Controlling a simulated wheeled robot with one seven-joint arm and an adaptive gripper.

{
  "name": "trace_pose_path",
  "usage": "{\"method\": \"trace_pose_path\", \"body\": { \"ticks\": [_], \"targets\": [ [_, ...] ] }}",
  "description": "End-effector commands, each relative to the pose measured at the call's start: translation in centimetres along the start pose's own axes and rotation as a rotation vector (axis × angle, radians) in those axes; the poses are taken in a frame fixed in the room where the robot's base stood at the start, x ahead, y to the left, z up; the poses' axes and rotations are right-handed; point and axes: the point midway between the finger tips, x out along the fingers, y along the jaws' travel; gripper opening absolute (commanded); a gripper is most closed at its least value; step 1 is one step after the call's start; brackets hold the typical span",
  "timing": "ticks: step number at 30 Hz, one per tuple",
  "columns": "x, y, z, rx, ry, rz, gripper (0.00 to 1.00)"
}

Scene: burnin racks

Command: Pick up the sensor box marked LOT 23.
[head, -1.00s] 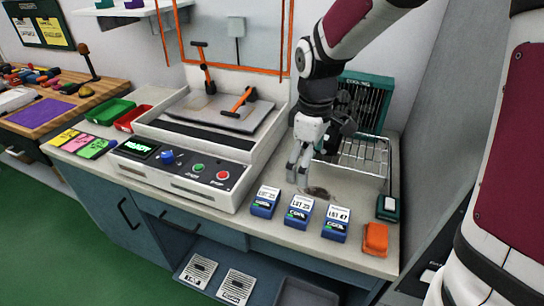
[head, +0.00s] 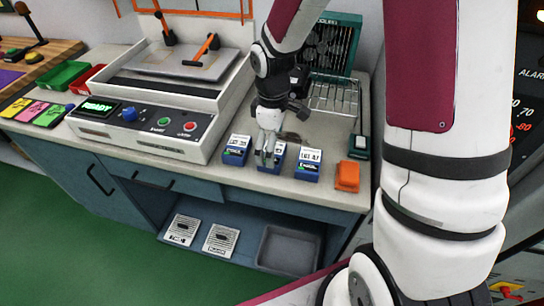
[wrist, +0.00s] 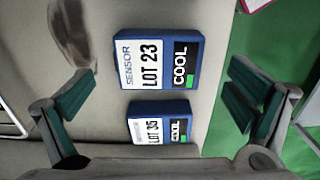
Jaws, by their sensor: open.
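The sensor box marked LOT 23 (wrist: 160,60) is blue with a white label and lies between my fingers' sides, toward the top of the wrist view. In the head view it appears to be the middle box (head: 279,157), partly hidden by my gripper (head: 267,156); its label is too small there to read surely. A box marked LOT 35 (wrist: 160,124) lies just below it in the wrist view. My gripper (wrist: 160,100) is open and empty, with its green-padded fingers wide to either side of the two boxes.
Blue boxes also stand left (head: 236,150) and right (head: 308,165) in the row. An orange block (head: 347,176) is farther right, with a wire rack (head: 335,97) behind. A machine (head: 150,130) stands left. Bare counter lies behind the boxes, with a dark stain (wrist: 75,30).

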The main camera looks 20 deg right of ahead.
Motion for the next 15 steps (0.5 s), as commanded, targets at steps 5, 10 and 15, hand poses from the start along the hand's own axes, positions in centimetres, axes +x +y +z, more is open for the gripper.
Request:
{"method": "trace_pose_path", "body": {
  "ticks": [5,10,15],
  "targets": [
    [2.8,0.0,0.0,-0.001,-0.002,-0.003,0.98],
    [3.9,0.1,0.0,0.0,-0.001,-0.001,0.98],
    [3.9,0.1,0.0,0.001,0.0,0.0,0.98]
  ]
}}
